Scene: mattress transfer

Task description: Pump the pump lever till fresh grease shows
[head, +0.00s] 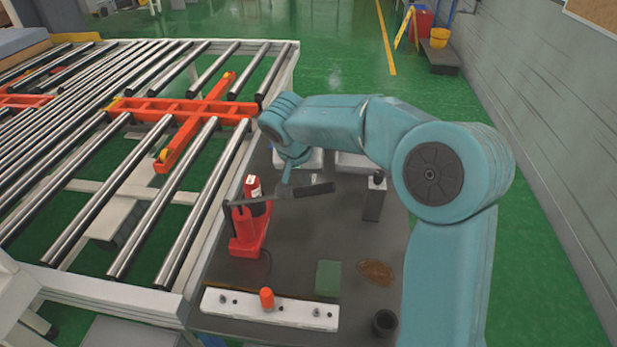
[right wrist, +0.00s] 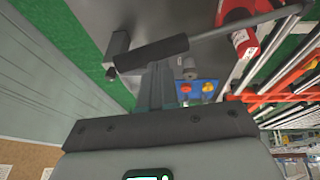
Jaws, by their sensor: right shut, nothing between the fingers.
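The red grease pump (head: 250,230) stands on the dark bench top, with a red-and-white cartridge (head: 253,187) on it. Its pump lever (head: 313,190) reaches to the right and ends in a thick black grip, which also shows in the right wrist view (right wrist: 152,53). My right gripper (head: 286,180) is shut and empty, its tips close to the lever. In the right wrist view its dark fingers (right wrist: 156,76) end at the grip; I cannot tell whether they touch it. A brown, glossy-looking patch (head: 376,272) lies on the bench; I cannot tell whether it is grease. My left gripper is out of view.
A white bar (head: 230,303) with bolts and an orange cap (head: 267,298) lies at the bench's front. A green block (head: 328,278) and a black cup (head: 384,322) are near it. A roller conveyor (head: 190,170) borders the left; a grey wall (head: 540,110) stands right.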

